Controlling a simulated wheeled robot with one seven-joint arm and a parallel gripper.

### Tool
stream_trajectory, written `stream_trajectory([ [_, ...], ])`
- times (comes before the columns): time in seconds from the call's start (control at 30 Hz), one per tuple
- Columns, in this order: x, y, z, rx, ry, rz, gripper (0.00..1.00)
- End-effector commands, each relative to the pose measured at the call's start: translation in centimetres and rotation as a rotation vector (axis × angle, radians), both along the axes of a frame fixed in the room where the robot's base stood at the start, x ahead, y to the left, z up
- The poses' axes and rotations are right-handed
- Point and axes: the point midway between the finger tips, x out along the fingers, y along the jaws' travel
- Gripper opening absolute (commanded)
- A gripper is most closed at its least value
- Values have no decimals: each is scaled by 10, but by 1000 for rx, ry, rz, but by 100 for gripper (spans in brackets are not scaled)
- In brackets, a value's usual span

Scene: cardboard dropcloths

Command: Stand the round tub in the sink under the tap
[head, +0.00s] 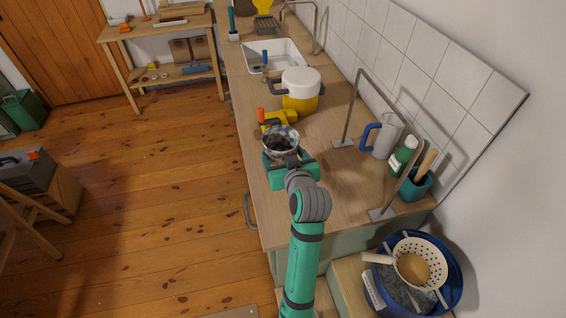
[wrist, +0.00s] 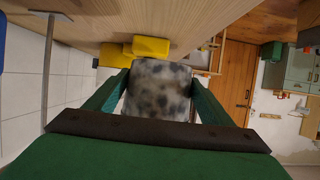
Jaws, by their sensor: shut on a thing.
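The round tub (head: 281,141), pale with dark mottling, is in my gripper (head: 284,157) near the front edge of the wooden counter. In the wrist view the mottled tub (wrist: 158,90) sits between the two green fingers of my gripper (wrist: 160,84), which are shut on it. It looks upright; I cannot tell whether its base touches the counter. The white sink (head: 290,47) is set in the counter farther back, with the grey tap (head: 314,28) arching beside it. The tub is apart from the sink.
A metal rail (head: 352,105), a jug (head: 386,137) and a green bottle (head: 403,155) are right.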

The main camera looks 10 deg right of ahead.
Motion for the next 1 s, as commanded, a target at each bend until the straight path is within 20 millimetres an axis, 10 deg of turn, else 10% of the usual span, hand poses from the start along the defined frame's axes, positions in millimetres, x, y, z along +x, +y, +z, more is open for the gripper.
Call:
stream_trajectory([
  [0.3,34,-10,-46,1,3,-1,43],
  [1.0,42,-13,-86,1,2,-4,43],
])
